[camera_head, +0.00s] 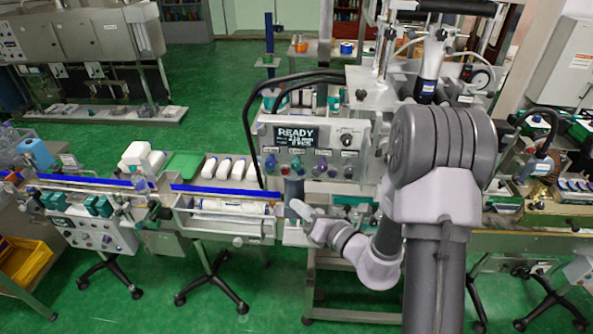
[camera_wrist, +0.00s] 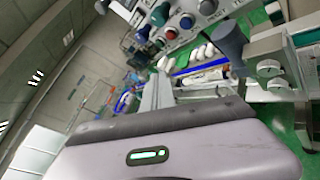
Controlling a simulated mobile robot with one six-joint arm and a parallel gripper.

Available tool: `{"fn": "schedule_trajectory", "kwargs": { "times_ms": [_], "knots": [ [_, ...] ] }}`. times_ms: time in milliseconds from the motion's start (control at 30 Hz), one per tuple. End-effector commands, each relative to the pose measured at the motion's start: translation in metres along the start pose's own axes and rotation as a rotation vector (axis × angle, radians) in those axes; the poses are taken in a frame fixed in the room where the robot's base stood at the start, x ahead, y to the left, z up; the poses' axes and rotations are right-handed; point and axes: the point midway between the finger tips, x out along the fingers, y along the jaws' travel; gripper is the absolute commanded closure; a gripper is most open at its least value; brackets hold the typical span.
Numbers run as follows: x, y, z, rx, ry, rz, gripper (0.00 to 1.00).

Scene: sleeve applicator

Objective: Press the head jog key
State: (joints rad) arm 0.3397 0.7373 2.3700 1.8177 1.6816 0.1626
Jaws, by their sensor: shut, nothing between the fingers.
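The control panel (camera_head: 312,148) has a lit display (camera_head: 297,138) reading READY and a row of coloured knobs and keys (camera_head: 296,166) below it. The labels are too small to read, so I cannot tell which one is the head jog key. My gripper (camera_head: 297,204) is shut and empty, below the panel's lower edge and apart from the keys. In the wrist view my gripper (camera_wrist: 157,82) points past the panel (camera_wrist: 190,35), which shows tilted at the top with green, red and blue controls.
A dark grey cylinder (camera_wrist: 230,42) stands close beside the panel. A conveyor with blue rails (camera_head: 215,190) and white bottles (camera_head: 225,168) lies left of the panel. Black cables (camera_head: 262,105) arch over the panel's left side. Green floor shows below.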

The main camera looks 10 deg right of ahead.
Motion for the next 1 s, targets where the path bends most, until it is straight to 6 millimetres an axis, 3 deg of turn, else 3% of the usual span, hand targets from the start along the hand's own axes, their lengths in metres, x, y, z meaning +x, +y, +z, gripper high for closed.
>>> {"fn": "schedule_trajectory", "kwargs": {
  "times_ms": [267, 800, 1000],
  "knots": [
    [0.003, -0.001, 0.002, -0.004, 0.001, 0.003, 1.00],
    [0.052, -0.036, 0.037, -0.005, 0.003, 0.004, 1.00],
    [0.061, -0.042, 0.043, -0.005, 0.003, 0.004, 1.00]
  ]
}}
